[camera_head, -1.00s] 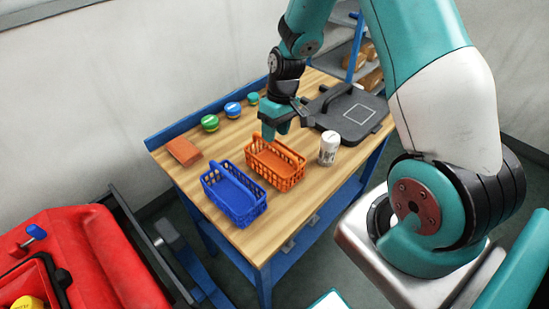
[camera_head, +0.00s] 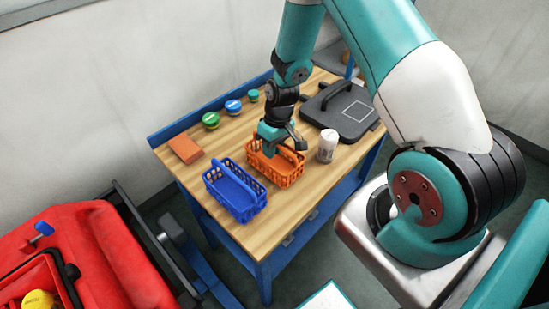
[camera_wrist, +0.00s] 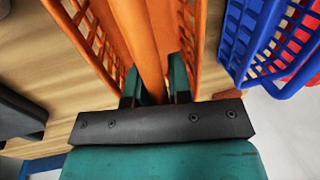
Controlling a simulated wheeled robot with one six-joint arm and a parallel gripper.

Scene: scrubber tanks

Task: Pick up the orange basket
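The orange basket (camera_head: 288,175) stands on the wooden workbench, with a raised handle across it. My gripper (camera_head: 272,143) is down at the basket's handle, over its far left part. In the wrist view the orange handle (camera_wrist: 146,45) runs between the two teal fingers of my gripper (camera_wrist: 155,85). The fingers lie close on either side of it, and I cannot tell whether they press on it. The basket rests on the bench, and its side walls (camera_wrist: 88,35) show to both sides of the handle.
A blue basket (camera_head: 238,205) stands close beside the orange one, at left. An orange-brown block (camera_head: 185,149) and green and blue tins (camera_head: 233,107) lie towards the back edge of the bench (camera_head: 270,232).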

